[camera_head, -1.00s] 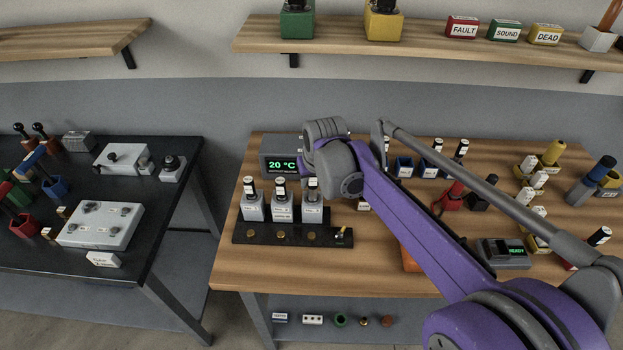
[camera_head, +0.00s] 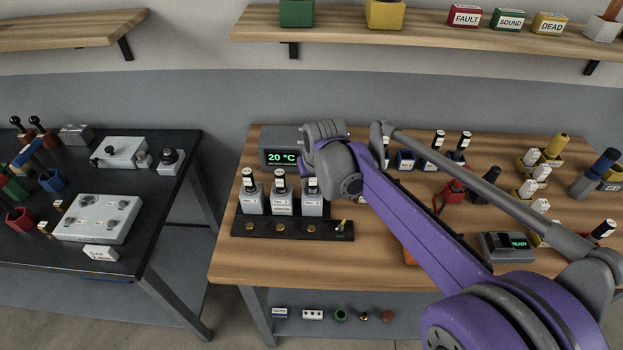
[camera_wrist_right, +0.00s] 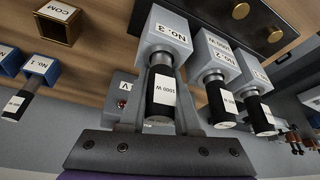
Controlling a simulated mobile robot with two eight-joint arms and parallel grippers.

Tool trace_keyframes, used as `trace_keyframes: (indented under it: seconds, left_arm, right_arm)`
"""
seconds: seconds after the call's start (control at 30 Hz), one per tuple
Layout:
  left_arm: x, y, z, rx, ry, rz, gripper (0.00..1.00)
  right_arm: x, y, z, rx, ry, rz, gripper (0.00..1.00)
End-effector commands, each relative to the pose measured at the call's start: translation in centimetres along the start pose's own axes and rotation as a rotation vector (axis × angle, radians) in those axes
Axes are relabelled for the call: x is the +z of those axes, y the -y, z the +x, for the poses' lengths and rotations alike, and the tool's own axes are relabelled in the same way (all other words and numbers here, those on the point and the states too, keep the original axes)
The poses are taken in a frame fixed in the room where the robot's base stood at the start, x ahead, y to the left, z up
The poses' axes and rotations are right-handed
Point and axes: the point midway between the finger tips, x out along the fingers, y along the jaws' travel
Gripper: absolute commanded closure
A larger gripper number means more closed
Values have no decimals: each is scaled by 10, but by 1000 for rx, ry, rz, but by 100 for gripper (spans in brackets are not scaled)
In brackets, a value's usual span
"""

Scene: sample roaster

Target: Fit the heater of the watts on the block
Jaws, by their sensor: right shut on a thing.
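My right gripper (camera_wrist_right: 161,88) has its fingers around the black cap of the heater (camera_wrist_right: 164,92), whose white label appears to read 1000 W. This heater stands at the grey block No. 3 (camera_wrist_right: 168,38). In the head view that block (camera_head: 312,205) is the rightmost of three, and my arm hides the gripper. Beside it stand the middle block (camera_head: 283,204) and the left block (camera_head: 250,203), each with a black-capped heater upright in it. A black strip (camera_head: 265,234) with brass buttons and a small switch lies in front. My left gripper is not in view.
A grey display box (camera_head: 276,150) reading 20 °C stands behind the blocks. Blue holders (camera_head: 405,160), a red item (camera_head: 450,194) and a grey READY box (camera_head: 507,245) lie to the right. A brass-rimmed box (camera_wrist_right: 58,20) is near the gripper.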

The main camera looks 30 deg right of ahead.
Motion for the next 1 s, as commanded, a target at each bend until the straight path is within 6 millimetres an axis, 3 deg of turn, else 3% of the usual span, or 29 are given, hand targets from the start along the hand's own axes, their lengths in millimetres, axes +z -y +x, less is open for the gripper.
trace_keyframes:
  seconds: [1.0]
  left_arm:
    - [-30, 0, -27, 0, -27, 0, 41]
  right_arm:
    - [-18, 0, -44, 0, 0, 0, 100]
